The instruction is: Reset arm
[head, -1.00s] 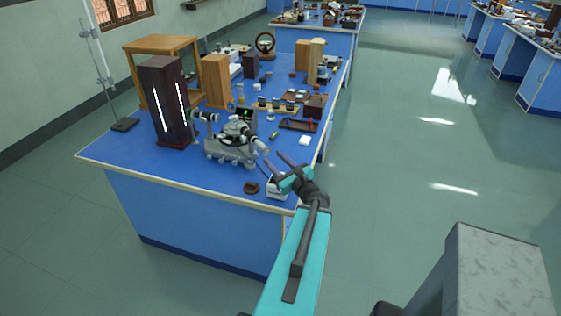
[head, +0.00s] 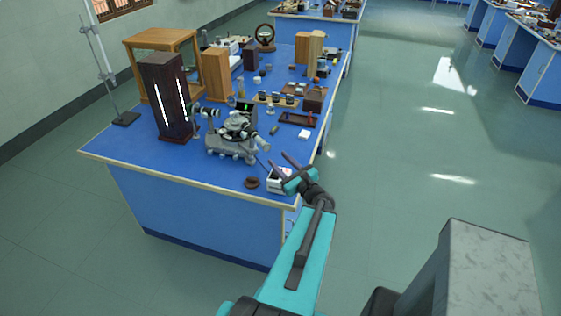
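My gripper (head: 278,166) is at the near right corner of the blue bench in the head view. Its two dark fingers are spread apart, with nothing between them that I can see. My teal arm reaches up from the bottom of the picture to it. A small white box (head: 274,185) stands at the bench corner just below the gripper and is partly covered by it. The grey spectrometer (head: 232,140) stands on the bench to the left of the fingers, apart from them.
The blue bench (head: 130,151) also bears a dark lamp housing (head: 164,97) with lit slits, a wooden frame (head: 160,41), a small brown disc (head: 251,182) and several small parts. The floor (head: 400,130) to the right is clear. Other benches (head: 540,75) stand at the far right.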

